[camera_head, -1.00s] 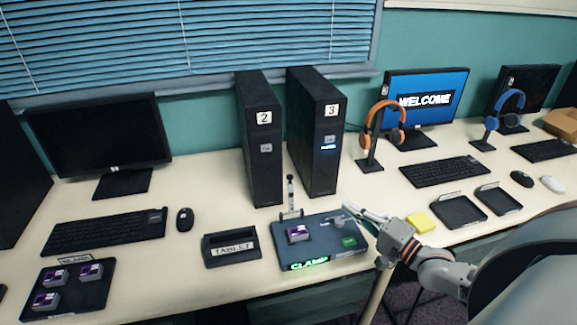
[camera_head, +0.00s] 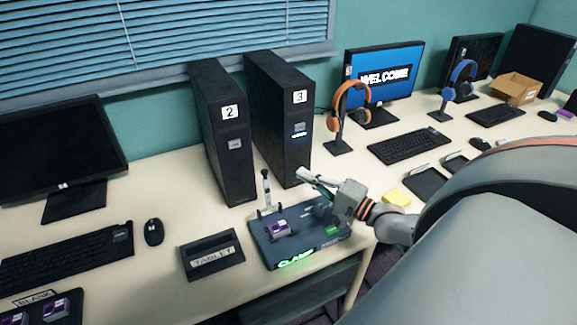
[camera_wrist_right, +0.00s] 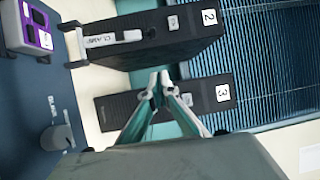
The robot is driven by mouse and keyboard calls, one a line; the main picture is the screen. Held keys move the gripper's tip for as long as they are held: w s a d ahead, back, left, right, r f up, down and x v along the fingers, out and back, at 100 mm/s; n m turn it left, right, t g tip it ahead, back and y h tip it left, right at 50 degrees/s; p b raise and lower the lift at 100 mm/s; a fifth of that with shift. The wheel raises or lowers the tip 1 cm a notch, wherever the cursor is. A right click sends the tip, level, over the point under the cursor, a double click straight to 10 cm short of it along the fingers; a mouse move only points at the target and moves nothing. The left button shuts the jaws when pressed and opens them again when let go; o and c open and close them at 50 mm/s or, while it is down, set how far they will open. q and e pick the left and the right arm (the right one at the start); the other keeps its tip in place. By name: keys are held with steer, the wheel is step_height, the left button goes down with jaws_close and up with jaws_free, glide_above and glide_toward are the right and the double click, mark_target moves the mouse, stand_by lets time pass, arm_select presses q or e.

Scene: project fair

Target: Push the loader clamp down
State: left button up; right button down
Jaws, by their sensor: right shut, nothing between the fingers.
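The loader (camera_head: 297,252) is a dark flat box with a lit green CLAMP sign on its front. Its clamp lever (camera_head: 266,190) stands upright at the back left edge. In the right wrist view the lever (camera_wrist_right: 115,38) lies sideways in the picture with a white CLAMP label. A purple and white block (camera_head: 278,229) sits on the loader in front of the lever. My right gripper (camera_head: 304,175) is shut and empty, above the loader's back edge and right of the lever, apart from it. It also shows in the wrist view (camera_wrist_right: 160,80). My left gripper is not seen.
Black computer towers 2 (camera_head: 222,135) and 3 (camera_head: 285,120) stand behind the loader. A TABLET stand (camera_head: 212,256) is to its left, a yellow pad (camera_head: 397,198) to its right. An orange headset (camera_head: 348,108) hangs on a stand at the back.

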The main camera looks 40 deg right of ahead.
mark_target(267, 190)
steer(key=w+a, duration=0.5)
steer(key=w, duration=0.2)
steer(key=shift+a+r+p, duration=0.2)
steer(key=shift+a+p, duration=0.1)
steer(key=shift+p, duration=0.05)
stand_by(0.5)
